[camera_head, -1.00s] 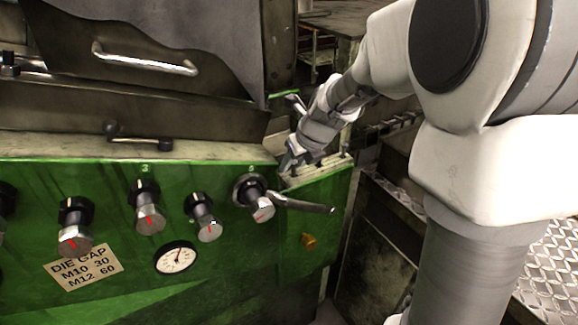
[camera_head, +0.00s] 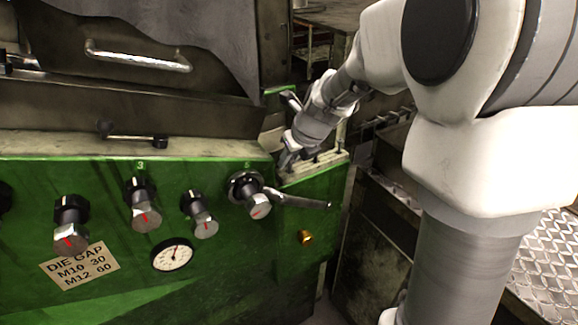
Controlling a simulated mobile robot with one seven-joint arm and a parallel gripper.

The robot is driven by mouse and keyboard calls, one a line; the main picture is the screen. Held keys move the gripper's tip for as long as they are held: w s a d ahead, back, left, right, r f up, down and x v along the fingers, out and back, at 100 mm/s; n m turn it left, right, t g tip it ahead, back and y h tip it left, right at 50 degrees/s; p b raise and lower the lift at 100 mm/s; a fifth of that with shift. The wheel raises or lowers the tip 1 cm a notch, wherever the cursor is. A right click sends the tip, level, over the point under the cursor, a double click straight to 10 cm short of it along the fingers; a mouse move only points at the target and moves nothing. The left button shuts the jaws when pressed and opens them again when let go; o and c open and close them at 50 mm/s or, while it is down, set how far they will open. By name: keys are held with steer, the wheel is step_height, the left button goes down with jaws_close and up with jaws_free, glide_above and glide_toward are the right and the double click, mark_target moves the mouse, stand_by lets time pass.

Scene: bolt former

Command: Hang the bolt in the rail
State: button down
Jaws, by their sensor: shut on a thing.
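My gripper (camera_head: 287,160) is at the top right of the green machine, pointing down and to the left. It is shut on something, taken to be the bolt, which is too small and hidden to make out. The rail looks to be the pale slotted strip (camera_head: 325,159) on top of the green housing, just right of the fingers. Small dark upright pieces stand along it; I cannot tell whether they are bolts. I cannot tell whether the fingers touch the strip.
Several other knobs and a dial gauge (camera_head: 173,255) are on the green panel. A dark metal bin (camera_head: 375,235) stands to the right. A hood with a handle (camera_head: 138,58) is at upper left.

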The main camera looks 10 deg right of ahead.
steer(key=shift+r, duration=0.15)
steer(key=shift+r+p, duration=3.65)
steer(key=shift+p, duration=0.4)
